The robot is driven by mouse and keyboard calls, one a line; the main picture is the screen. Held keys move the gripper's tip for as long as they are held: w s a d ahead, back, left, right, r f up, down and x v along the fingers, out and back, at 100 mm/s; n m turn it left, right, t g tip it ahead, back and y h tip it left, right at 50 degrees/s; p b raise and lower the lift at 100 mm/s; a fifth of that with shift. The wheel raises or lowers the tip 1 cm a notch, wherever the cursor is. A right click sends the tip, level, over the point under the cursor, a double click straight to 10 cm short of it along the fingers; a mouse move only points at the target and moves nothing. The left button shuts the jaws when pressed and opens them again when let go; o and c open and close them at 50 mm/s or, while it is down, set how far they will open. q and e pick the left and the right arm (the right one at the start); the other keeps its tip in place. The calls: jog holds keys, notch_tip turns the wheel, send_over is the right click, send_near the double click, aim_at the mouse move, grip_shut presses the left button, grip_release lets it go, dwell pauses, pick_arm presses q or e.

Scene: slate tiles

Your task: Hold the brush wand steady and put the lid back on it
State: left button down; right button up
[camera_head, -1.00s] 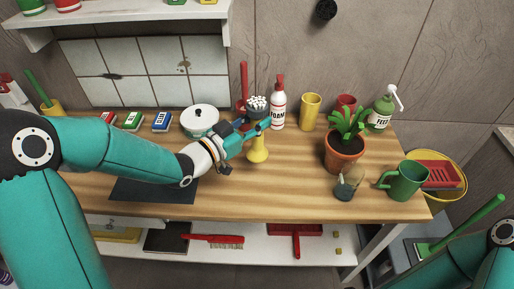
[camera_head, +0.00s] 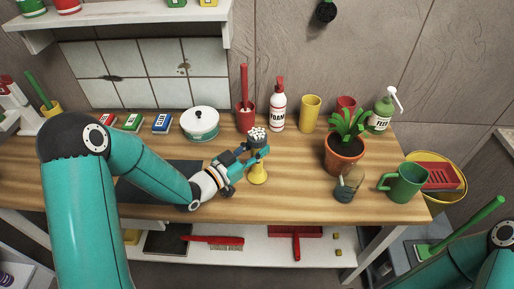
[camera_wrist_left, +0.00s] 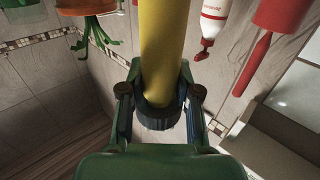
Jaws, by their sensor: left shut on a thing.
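The brush wand has a yellow body (camera_head: 258,174) flaring at the bottom and a dark head with white bristle tips (camera_head: 257,134) on top. It is upright at mid-table. My left gripper (camera_head: 254,157) is shut around it below the head; the fingers hide part of it. In the left wrist view its yellow body (camera_wrist_left: 162,45) and dark collar (camera_wrist_left: 160,114) are between my fingers (camera_wrist_left: 159,98). A small clear cap with a dark lower part (camera_head: 347,185) stands at the front right; I cannot tell for certain that it is the lid. My right gripper is out of view.
A potted plant (camera_head: 344,153) and green mug (camera_head: 405,183) stand near the clear cap. A foam bottle (camera_head: 278,108), yellow cup (camera_head: 310,113) and white pot (camera_head: 200,124) line the back. The wood between brush and cap is free.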

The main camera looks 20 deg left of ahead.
pick_arm(q)
jog(key=shift+f, duration=0.1)
jog(key=c, duration=0.8)
grip_release()
jog(key=shift+s+a, duration=0.2)
jog(key=shift+s, duration=0.1)
jog(key=b+v, duration=0.2)
jog(key=v, duration=0.9)
jog(key=shift+s+b, duration=0.2)
jog(key=shift+b, duration=0.15)
